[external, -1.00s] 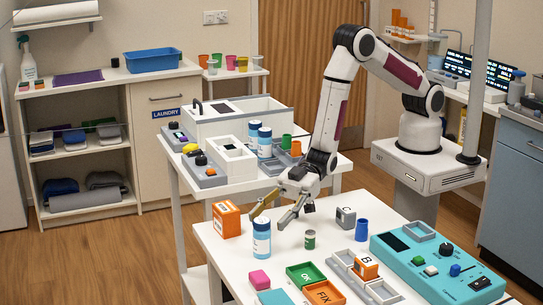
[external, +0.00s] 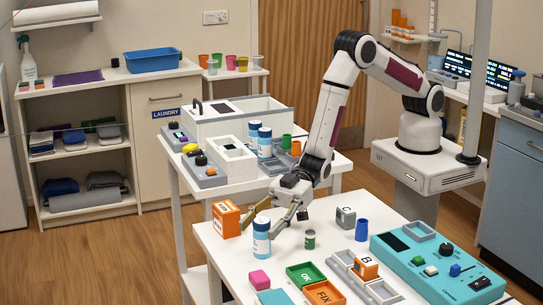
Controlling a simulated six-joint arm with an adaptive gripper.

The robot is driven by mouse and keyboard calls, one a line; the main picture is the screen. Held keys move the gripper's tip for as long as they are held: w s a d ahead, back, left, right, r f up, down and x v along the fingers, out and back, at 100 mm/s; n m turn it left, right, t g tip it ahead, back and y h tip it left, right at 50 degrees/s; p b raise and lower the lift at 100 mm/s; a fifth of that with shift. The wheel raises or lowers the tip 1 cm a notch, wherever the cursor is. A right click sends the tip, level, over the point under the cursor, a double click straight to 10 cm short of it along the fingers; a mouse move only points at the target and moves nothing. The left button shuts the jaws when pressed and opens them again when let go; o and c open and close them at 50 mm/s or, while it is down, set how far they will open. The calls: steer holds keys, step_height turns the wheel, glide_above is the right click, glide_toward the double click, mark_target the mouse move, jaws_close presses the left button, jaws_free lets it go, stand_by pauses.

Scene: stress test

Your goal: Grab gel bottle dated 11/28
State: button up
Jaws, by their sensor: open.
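The dates on the labels are too small to read. My gripper (external: 263,221) is open and low at the near bottle's cap. One finger shows left of the cap and the other right of it. I cannot tell whether either finger touches it.
An orange box (external: 226,219) stands close left of the near bottle. A small green can (external: 310,239) stands to its right. A pink block (external: 260,278), a green tray (external: 305,275) and an orange tray (external: 324,293) lie toward the front. A teal console (external: 440,265) fills the right side.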

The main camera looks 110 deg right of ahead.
steer(key=shift+c, duration=0.4)
steer(key=c, duration=1.2)
steer(key=shift+r, duration=0.15)
steer(key=shift+r, duration=4.9)
